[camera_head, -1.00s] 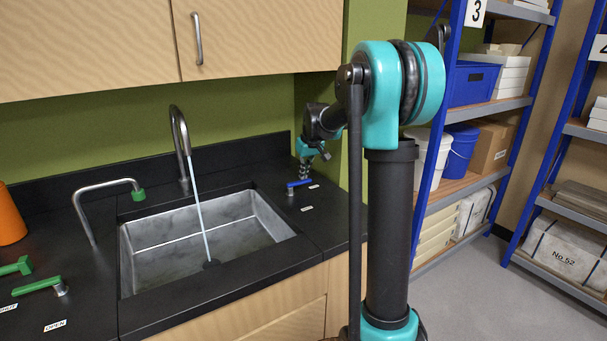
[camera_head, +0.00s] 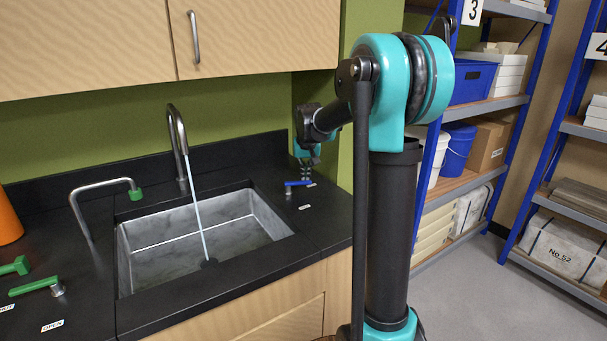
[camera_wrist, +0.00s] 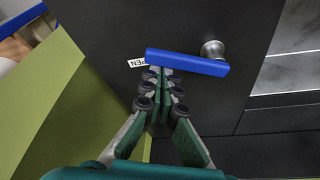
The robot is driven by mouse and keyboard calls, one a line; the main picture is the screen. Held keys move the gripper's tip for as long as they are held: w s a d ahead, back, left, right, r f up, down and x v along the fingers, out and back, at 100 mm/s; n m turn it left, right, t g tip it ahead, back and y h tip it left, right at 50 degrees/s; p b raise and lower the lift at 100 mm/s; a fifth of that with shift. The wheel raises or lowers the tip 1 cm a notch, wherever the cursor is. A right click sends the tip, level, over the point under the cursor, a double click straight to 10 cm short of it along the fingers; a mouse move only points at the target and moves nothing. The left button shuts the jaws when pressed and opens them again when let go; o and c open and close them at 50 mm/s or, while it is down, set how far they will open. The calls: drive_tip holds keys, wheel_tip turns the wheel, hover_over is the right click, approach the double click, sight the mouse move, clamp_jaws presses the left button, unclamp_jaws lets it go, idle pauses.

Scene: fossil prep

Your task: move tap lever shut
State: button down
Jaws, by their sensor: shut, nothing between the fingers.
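The blue tap lever (camera_head: 298,183) is on the black counter to the right of the sink, and it fills the middle of the wrist view (camera_wrist: 187,62). Its round metal post (camera_wrist: 213,49) stands at the lever's right end in the wrist view. The tall tap (camera_head: 178,140) pours a stream of water into the sink (camera_head: 137,234). My gripper (camera_head: 307,164) is just behind the lever. In the wrist view its fingers (camera_wrist: 160,75) are shut and empty, with tips at the lever's near edge; I cannot tell whether they touch. A white label reading "PEN" (camera_wrist: 137,63) is partly hidden by the lever.
A second, green-tipped tap (camera_head: 105,190) and green levers (camera_head: 35,287) are on the left counter, with an "OPEN" label (camera_head: 52,326). A green wall stands close beside my gripper. Blue shelving (camera_head: 520,150) with bins and boxes is on the right.

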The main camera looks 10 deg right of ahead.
drive_tip(key=s+m+h, duration=0.1)
drive_tip(key=s+m, duration=0.1)
drive_tip(key=m, duration=0.1)
drive_tip(key=shift+s+m, duration=0.15)
drive_tip(key=shift+m, duration=0.15)
drive_tip(key=s+m, duration=0.1)
drive_tip(key=m+g+h, duration=0.1)
drive_tip(key=m, duration=0.1)
drive_tip(key=shift+s+a+m, duration=0.3)
drive_tip(key=shift+s+a, duration=0.05)
drive_tip(key=shift+s, duration=0.05)
drive_tip(key=m, duration=0.1)
drive_tip(key=s+a+m+h, duration=0.1)
drive_tip(key=m, duration=0.1)
drive_tip(key=shift+s+g, duration=0.3)
drive_tip(key=shift+s+a, duration=0.45)
drive_tip(key=shift+a, duration=0.15)
drive_tip(key=d, duration=0.1)
drive_tip(key=w+d, duration=0.1)
drive_tip(key=d, duration=0.2)
drive_tip(key=shift+w, duration=0.25)
drive_tip(key=v, duration=1)
drive_tip(key=shift+w+a, duration=0.2)
drive_tip(key=shift+w, duration=0.15)
